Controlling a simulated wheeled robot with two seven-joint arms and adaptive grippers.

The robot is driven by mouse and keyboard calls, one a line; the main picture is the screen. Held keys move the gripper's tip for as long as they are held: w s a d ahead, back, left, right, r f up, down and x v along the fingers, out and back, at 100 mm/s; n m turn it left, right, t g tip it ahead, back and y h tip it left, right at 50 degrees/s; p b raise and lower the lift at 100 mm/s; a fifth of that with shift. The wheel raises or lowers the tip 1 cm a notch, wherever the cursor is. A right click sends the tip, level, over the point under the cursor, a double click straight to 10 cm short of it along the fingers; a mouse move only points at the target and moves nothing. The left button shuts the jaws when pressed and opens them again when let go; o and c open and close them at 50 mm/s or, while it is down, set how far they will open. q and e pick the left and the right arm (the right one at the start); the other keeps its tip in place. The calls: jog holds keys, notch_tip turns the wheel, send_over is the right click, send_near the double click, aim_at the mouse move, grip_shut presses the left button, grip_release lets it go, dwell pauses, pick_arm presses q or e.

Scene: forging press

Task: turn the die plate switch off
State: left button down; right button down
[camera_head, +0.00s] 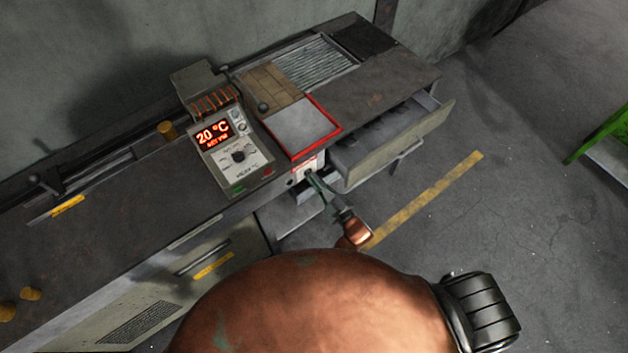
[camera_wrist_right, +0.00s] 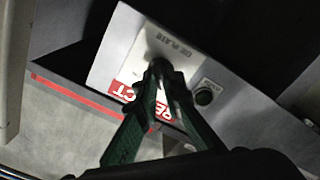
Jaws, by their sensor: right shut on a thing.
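The die plate switch is a dark knob (camera_wrist_right: 160,48) on a white panel in the right wrist view, beside the "DIE PLATE" lettering. In the head view the panel (camera_head: 304,170) is on the front of the bench, below the red-framed plate. My right gripper (camera_head: 314,180) reaches the panel from the front. In the wrist view its green fingers (camera_wrist_right: 162,76) are closed together on the knob and partly cover it. The knob's exact angle cannot be told. My left gripper is not in view.
A dark button (camera_wrist_right: 204,96) is close beside the fingers. A control box (camera_head: 240,170) with a lit "20 °C" display stands on the bench to the left. An open drawer (camera_head: 390,150) juts out to the right of the panel. The floor beyond is clear.

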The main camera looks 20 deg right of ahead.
jog(key=c, duration=2.1)
grip_release()
jog(key=v, duration=1.2)
